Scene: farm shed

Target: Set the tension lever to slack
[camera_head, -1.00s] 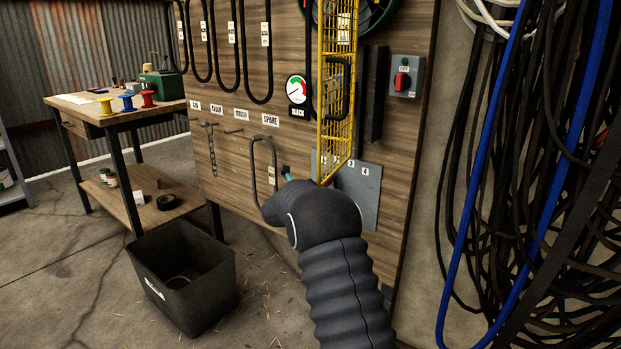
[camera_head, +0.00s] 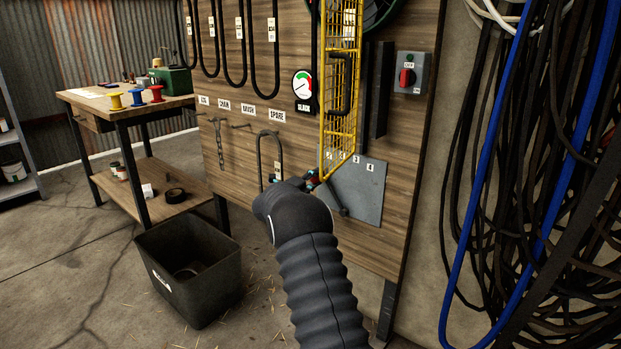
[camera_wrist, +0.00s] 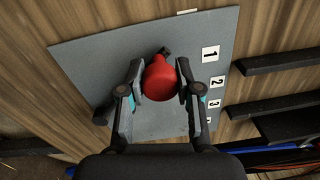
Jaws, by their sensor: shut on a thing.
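The tension lever's red ball knob (camera_wrist: 159,80) sits between the two fingers of my gripper (camera_wrist: 160,88) in the wrist view. The fingers are closed on it from both sides. A short dark piece of the lever shows above the knob; the rest is hidden. The lever is in front of a grey plate (camera_head: 362,196) with number labels. In the head view my gripper (camera_head: 307,182) is at the plate's left edge, a bit of red showing there. A round gauge (camera_head: 303,84) with red and green bands hangs above, over a label (camera_head: 304,107) that seems to read SLACK.
A yellow mesh guard (camera_head: 339,90) stands out just above my gripper. A dark hanging loop (camera_head: 261,160) is close on its left. A red switch (camera_head: 407,77) is up right. A black bin (camera_head: 190,270) stands on the floor at left, by a workbench (camera_head: 150,106).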

